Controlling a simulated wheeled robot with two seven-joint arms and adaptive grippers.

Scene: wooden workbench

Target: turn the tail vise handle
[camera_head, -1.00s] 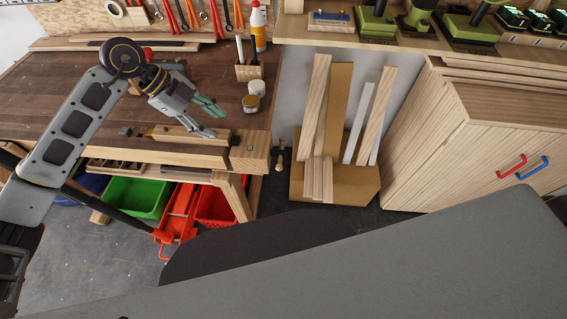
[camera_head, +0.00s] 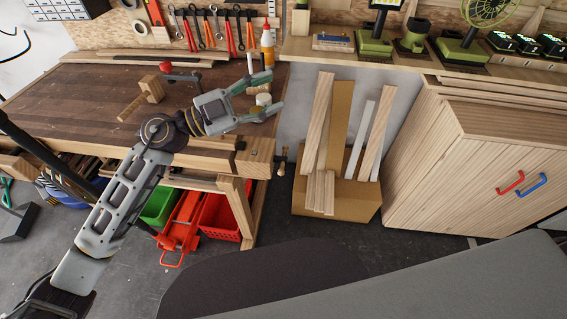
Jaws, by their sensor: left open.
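The workbench (camera_head: 90,92) has a tail vise (camera_head: 257,152) with a light wooden block at its right front corner. The tail vise handle (camera_head: 282,162), small, with a wooden grip, sticks out past the bench's right end, above the floor. My left gripper (camera_head: 273,92) is open and empty over the right end of the bench, its fingers pointing right. It is behind and above the handle, apart from it. A small jar (camera_head: 263,99) shows partly between its fingers. My right gripper is not in view.
A wooden mallet (camera_head: 144,96) lies on the bench. A glue bottle (camera_head: 268,45) stands at the back. A cardboard box (camera_head: 350,200) holding boards stands right of the handle, with a narrow floor gap between. A red crate (camera_head: 218,217) sits below the bench.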

